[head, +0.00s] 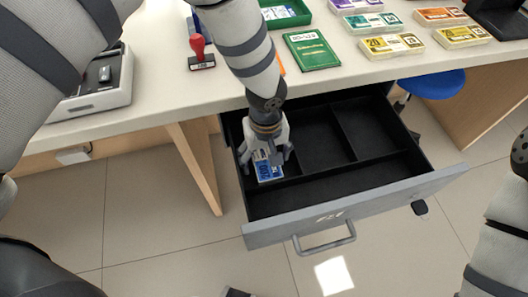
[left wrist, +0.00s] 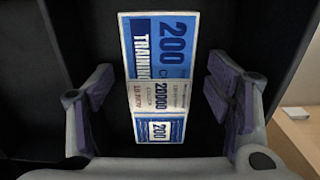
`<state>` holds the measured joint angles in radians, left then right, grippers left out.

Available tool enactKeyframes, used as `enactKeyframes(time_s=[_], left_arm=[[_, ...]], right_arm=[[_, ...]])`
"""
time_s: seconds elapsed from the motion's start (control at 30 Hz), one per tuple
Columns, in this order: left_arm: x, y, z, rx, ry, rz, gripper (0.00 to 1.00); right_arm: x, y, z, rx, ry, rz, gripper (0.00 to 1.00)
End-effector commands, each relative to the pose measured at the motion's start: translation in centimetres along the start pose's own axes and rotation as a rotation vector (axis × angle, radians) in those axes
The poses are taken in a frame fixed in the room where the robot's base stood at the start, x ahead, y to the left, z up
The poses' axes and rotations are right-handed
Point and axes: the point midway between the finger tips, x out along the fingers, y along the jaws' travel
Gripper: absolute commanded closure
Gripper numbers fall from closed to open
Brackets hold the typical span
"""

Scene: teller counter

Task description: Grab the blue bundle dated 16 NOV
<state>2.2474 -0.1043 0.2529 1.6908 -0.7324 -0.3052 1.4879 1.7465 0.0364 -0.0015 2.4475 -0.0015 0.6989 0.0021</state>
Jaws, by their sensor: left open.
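A blue bundle (head: 269,171) marked 200 lies in the left rear compartment of the open black drawer (head: 330,185). In the left wrist view the blue bundle (left wrist: 162,45) has a pale paper band with 20000 and small red lettering, too small to read surely. My left gripper (head: 265,160) points down into that compartment, its fingers open on either side of the bundle. The left wrist view shows my left gripper (left wrist: 158,95) with a clear gap between each finger and the bundle. My right gripper is out of view.
The drawer has dividers, and its other compartments look empty. On the counter (head: 235,92) are a green book (head: 312,52), a red-handled stamp (head: 199,52), a green tray (head: 305,14) and several coloured bundles (head: 391,45). A blue stool (head: 435,84) stands behind the drawer.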

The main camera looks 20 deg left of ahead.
Motion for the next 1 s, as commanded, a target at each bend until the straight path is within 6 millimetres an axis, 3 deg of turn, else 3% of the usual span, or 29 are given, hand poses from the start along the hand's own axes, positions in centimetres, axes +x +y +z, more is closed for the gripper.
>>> enactKeyframes(time_s=[0.17,0.4,0.77,0.9,1.0], left_arm=[[-0.2,0.1,-0.1,0.0,0.003,0.002,0.29],[-0.2,0.0,-0.1,0.0,0.003,0.001,0.8],[-0.9,0.1,-0.2,0.002,0.005,0.002,0.8],[-3.7,0.2,-0.3,0.0,0.01,0.006,0.8],[-6.4,-1.2,1.0,0.002,0.015,0.006,0.8]], right_arm=[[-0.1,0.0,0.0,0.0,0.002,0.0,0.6],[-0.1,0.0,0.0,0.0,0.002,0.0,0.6],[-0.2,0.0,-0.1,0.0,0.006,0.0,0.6],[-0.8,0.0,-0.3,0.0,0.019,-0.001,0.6],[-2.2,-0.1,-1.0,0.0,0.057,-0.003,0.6]])
